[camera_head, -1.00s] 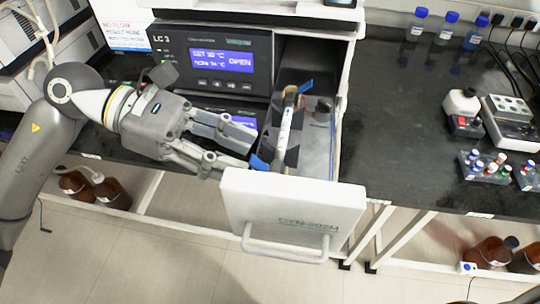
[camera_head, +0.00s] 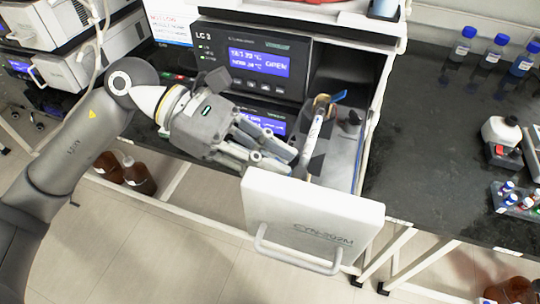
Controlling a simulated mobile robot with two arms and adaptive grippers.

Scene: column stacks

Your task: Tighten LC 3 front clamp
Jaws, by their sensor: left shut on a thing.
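The LC 3 unit (camera_head: 225,72) has a lit blue display (camera_head: 258,63) reading OPEN. Its column drawer (camera_head: 310,215) is pulled out, with a white front and a handle. Inside lies a pale column (camera_head: 314,132), running from back to front. A blue lever of the rear clamp (camera_head: 340,97) stands out at its back end. My left gripper (camera_head: 288,164) reaches in over the drawer's left side and is shut at the column's front end, on the front clamp. The fingers hide the front clamp and its lever. My right gripper is not in view.
Bottles with blue caps (camera_head: 490,53) stand at the back right of the dark bench (camera_head: 425,130). Brown bottles (camera_head: 138,175) stand below. The bench right of the drawer is clear.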

